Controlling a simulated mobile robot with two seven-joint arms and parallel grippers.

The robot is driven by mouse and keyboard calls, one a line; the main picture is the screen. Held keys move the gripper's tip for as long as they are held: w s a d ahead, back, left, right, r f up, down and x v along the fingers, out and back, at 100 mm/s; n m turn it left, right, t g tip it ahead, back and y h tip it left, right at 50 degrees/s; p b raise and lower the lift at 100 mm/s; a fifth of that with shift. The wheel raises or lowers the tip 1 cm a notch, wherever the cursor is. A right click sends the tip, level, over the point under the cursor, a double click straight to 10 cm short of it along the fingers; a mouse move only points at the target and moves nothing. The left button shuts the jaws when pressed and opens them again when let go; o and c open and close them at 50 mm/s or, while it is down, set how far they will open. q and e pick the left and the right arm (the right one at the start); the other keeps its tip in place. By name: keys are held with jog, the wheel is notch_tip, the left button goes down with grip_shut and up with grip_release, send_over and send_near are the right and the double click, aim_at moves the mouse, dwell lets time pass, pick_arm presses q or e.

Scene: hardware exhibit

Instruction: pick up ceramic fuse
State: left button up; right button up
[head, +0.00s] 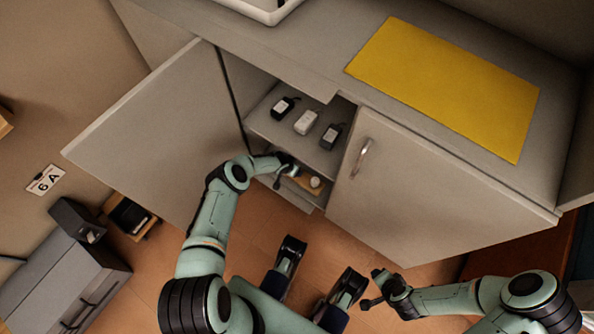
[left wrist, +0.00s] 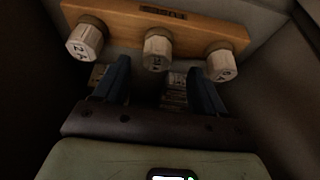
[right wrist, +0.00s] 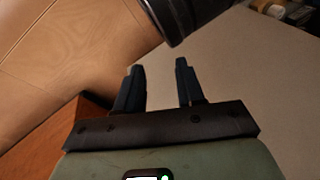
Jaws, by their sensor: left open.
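Three whitish ceramic fuses with printed marks show in the left wrist view on a wooden rack (left wrist: 120,20): a left one (left wrist: 85,40), a middle one (left wrist: 156,50) and a right one (left wrist: 221,63). In the head view the rack is mostly hidden behind my arm, with one fuse (head: 315,182) visible on the low cabinet shelf. My left gripper (left wrist: 158,72) is open and empty inside the cabinet. Its fingers point toward the rack, roughly either side of the middle fuse, with no clear contact. My right gripper (right wrist: 160,68) is open and empty, outside the cabinet.
The left cabinet door (head: 145,130) stands open and the right door (head: 415,190) is shut. The upper shelf (head: 265,125) holds a black device (head: 284,106), a white one (head: 306,122) and another black one (head: 330,136). A yellow mat (head: 450,85) lies on the countertop.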

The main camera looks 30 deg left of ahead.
pick_arm(q)
jog(key=shift+b+x, duration=0.8)
jog(key=shift+x, duration=0.25)
jog(key=b+x, duration=0.2)
jog(key=shift+w+d+f, duration=0.2)
jog(key=shift+w, duration=0.05)
jog(key=shift+w+f+b, duration=0.1)
jog(key=shift+b, duration=0.3)
pick_arm(e)
jog(key=s+d+f+g, duration=0.1)
jog(key=s+f+g, duration=0.2)
jog(key=s+f, duration=0.4)
jog(key=shift+s+d+f+m, duration=0.2)
jog(key=shift+s+d+m, duration=0.1)
jog(key=shift+s, duration=0.15)
pick_arm(q)
jog(key=shift+c, duration=0.3)
jog(key=c, duration=1.1)
